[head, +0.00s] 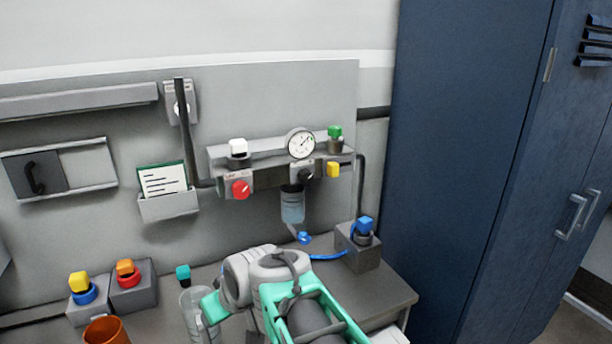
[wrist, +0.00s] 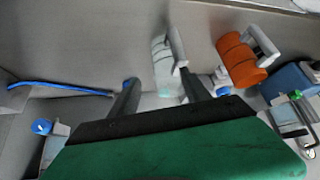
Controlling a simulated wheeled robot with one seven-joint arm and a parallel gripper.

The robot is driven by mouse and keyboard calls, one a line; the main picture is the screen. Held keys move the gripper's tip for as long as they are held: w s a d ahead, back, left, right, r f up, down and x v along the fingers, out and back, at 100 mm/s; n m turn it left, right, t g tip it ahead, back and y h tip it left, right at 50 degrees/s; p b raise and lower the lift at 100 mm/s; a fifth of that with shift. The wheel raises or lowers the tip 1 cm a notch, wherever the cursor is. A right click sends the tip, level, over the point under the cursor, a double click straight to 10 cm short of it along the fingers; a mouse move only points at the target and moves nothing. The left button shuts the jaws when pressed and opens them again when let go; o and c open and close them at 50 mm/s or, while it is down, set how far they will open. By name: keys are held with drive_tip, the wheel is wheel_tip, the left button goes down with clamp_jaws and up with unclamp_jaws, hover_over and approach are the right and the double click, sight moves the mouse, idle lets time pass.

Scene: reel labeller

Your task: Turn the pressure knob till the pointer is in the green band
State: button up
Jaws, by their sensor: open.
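The round white pressure gauge (head: 300,143) is on the wall unit in the head view. Its dark pointer is too small to read against any green band. A black knob (head: 306,174) on a light plate sits just below the gauge, and I take it as the pressure knob. My gripper (wrist: 158,77) shows in the wrist view, with its two dark fingers apart and nothing held. In the head view my arm is low in front of the bench, below and apart from the knob, and the fingertips are not clear. The knob is not seen in the wrist view.
A blue hose (head: 328,256) lies on the bench. An orange cup (head: 106,331) and a clear jar (head: 192,308) stand at left. A blue cabinet (head: 455,150) is right.

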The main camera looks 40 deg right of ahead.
drive_tip(key=w+d+r+t+h+b, duration=0.1)
drive_tip(key=w+d+r+t, duration=0.15)
drive_tip(key=d, duration=0.35)
drive_tip(key=w+d+r+t+b, duration=0.1)
drive_tip(key=w+d+r+t, duration=0.15)
drive_tip(key=d, duration=0.35)
drive_tip(key=m+t+h+b, duration=0.2)
drive_tip(key=t+h, duration=0.2)
drive_tip(key=t, duration=0.1)
approach(308, 180)
drive_tip(key=w, duration=0.2)
drive_tip(key=p+x, duration=0.2)
drive_tip(key=x, duration=0.5)
drive_tip(key=shift+s+d, duration=0.1)
drive_tip(key=shift+d, duration=0.1)
drive_tip(key=shift+w+d+f, duration=0.1)
drive_tip(key=shift+w, duration=0.2)
drive_tip(key=shift+c, duration=0.4)
clamp_jaws()
